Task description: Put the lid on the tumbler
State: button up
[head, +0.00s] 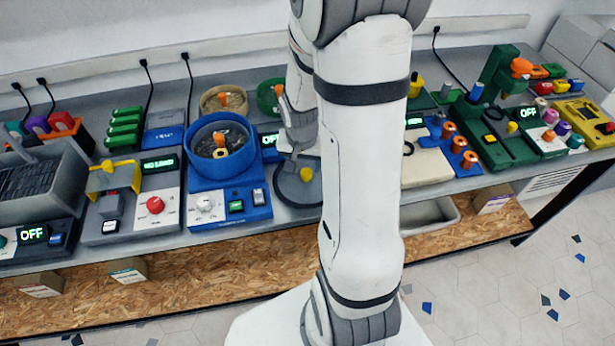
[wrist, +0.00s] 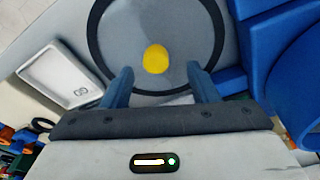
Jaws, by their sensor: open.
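The lid is a grey disc with a dark rim and a yellow knob. It lies on the bench (head: 283,190), right of the tumbler and partly hidden by my arm. The lid fills the top of the wrist view (wrist: 115,60), its knob (wrist: 156,59) near the middle. My gripper (wrist: 162,88) is open and empty. In the wrist view its two fingers stand over the lid, either side of the knob and a little below it.
Blue machine parts (wrist: 285,60) stand close at the right in the wrist view. A white tray-like item (wrist: 62,77) lies left of the lid. Behind the tumbler are a tan bowl (head: 212,104) and a green bowl (head: 266,97). Grey machines crowd the left.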

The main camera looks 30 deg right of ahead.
aim_at(307, 172)
jog(key=shift+d+f, duration=0.2)
jog(key=shift+f, duration=0.9)
jog(key=shift+d+f, duration=0.2)
jog(key=shift+f, duration=0.9)
grip_shut()
notch_tip(307, 172, up, 10)
jog(key=shift+r, duration=0.1)
